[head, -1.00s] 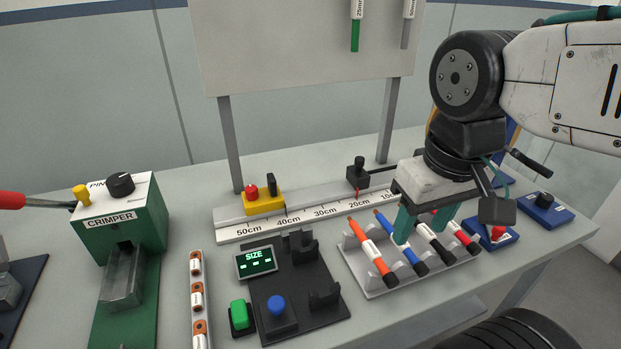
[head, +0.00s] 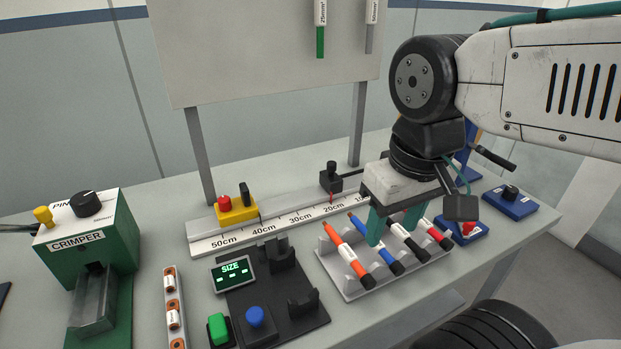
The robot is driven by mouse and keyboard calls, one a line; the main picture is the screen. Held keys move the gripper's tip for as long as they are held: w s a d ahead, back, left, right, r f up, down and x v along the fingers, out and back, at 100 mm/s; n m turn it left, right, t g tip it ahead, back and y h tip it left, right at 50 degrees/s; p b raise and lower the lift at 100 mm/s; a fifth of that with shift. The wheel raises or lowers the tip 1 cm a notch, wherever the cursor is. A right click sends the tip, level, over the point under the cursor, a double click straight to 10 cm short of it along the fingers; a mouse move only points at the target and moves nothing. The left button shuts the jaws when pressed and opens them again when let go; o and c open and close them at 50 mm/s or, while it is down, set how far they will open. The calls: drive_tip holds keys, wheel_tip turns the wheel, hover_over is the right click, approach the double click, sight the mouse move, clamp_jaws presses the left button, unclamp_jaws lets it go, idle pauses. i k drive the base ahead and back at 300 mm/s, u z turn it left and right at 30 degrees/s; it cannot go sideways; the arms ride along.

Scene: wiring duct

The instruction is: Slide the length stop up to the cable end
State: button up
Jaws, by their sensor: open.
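The length stop appears to be the black block with a knob (head: 331,178) on the grey rail, with a small red pointer near the 20cm mark of the ruler (head: 282,224). I cannot see a cable end at the stop. My gripper (head: 394,228) has teal fingers, is open and points down over the rack of cable pieces, to the right of and nearer than the stop. Its fingers are apart, close to the blue cable piece (head: 377,246). My gripper and arm hide the right end of the rail and ruler.
A yellow block with a red button (head: 236,212) sits on the rail's left part. A grey rack (head: 352,291) holds orange, blue, black and red pieces. A green crimper (head: 112,243) stands left. A dark fixture with a SIZE display (head: 232,273) is front centre. Blue boxes (head: 509,203) stand right.

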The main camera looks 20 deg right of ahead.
sight(245, 208)
drive_tip(key=k, duration=1)
drive_tip(key=u, duration=0.95)
drive_tip(key=i, duration=0.75)
drive_tip(key=z, duration=1)
drive_tip(key=i, duration=0.5)
drive_tip(key=u, duration=0.05)
